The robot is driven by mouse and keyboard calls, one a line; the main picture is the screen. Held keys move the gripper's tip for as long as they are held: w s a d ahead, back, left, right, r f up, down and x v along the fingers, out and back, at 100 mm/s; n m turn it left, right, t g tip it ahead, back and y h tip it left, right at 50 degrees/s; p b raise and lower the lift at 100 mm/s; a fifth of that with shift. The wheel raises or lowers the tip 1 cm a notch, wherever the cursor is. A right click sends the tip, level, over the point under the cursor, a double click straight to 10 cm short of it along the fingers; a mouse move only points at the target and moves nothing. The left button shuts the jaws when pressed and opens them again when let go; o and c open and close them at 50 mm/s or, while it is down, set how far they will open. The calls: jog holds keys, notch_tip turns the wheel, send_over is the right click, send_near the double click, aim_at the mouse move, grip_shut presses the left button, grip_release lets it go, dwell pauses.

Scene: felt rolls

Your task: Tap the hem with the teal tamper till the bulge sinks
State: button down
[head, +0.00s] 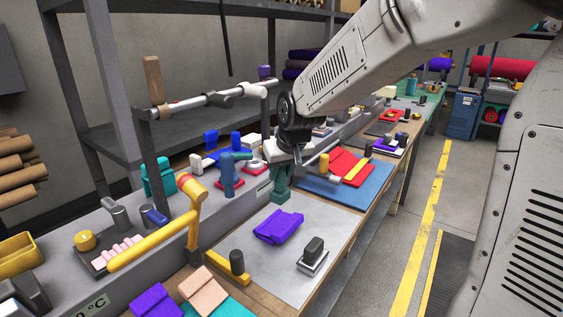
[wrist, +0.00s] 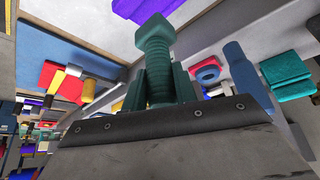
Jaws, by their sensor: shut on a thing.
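My gripper (head: 284,170) is shut on the teal tamper (head: 281,190), which hangs below it with its square foot downward. In the wrist view the tamper (wrist: 156,60) stands out between the two fingers (wrist: 160,88), its foot at the far end. A folded purple felt piece (head: 278,226) lies on the pale grey board (head: 325,225), just in front of and below the tamper. Part of the purple felt shows at the top of the wrist view (wrist: 145,8). The tamper's foot looks apart from the felt. I cannot make out the bulge in the hem.
A dark block on a metal plate (head: 313,256) sits on the board's right side. A yellow tool with a black block (head: 236,265) lies at its left edge. A yellow-handled bar (head: 155,240) rises at left. A blue mat (head: 352,187) with red felt lies behind.

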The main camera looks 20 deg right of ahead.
aim_at(282, 192)
jog(key=shift+f, duration=0.4)
dwell(0.9)
jog(key=shift+f, duration=0.25)
dwell(0.8)
notch_tip(282, 192, down, 6)
jog(key=shift+w+f, duration=0.1)
jog(key=shift+f, duration=0.15)
jog(key=shift+r, duration=3.15)
jog(key=shift+w, duration=0.15)
notch_tip(282, 192, down, 7)
jog(key=shift+r, duration=3.35)
